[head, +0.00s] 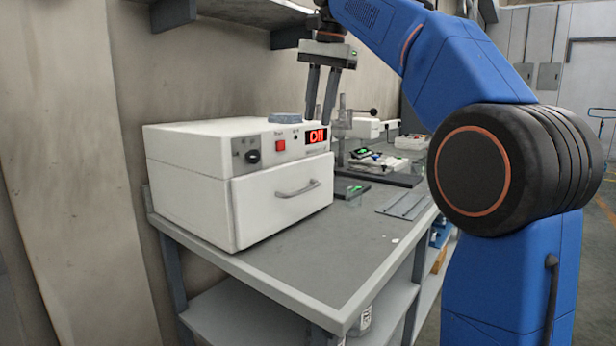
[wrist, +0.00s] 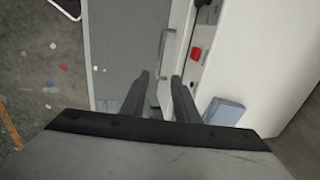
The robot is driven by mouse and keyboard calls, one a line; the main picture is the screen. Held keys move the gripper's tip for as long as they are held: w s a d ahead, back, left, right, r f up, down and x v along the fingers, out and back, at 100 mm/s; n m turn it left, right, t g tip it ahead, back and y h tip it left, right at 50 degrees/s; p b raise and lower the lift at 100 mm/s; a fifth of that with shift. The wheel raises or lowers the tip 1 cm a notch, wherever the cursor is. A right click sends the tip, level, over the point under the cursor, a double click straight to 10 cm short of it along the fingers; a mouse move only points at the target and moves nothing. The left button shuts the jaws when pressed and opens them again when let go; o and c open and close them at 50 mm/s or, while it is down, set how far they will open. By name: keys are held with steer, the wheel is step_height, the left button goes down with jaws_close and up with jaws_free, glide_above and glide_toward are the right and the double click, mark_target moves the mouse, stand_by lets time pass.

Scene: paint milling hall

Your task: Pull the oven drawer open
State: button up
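The white oven (head: 190,150) stands on the grey bench against the wall. Its drawer (head: 265,206) forms the lower front and looks shut. A grey bar handle (head: 298,189) runs across the drawer front. The handle also shows in the wrist view (wrist: 167,50), just beyond my fingertips. My gripper (head: 318,120) points down, above and near the oven's front right edge in the head view. Its two fingers are apart with nothing between them. They do not touch the handle. The wrist view also shows my gripper (wrist: 160,75).
A blue-grey block (head: 285,118) lies on top of the oven. The bench (head: 300,262) is clear in front of the drawer. A metal stand (head: 345,130) and small items are farther along the bench. A shelf (head: 235,10) hangs above the oven.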

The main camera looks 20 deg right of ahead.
mark_target(306, 188)
steer(key=w+f, duration=0.1)
steer(key=f, duration=0.4)
steer(key=a+f, duration=0.1)
steer(key=f, duration=0.5)
steer(key=w+a+f, duration=0.1)
steer(key=f, duration=0.5)
steer(key=shift+w, duration=0.3)
jaws_close()
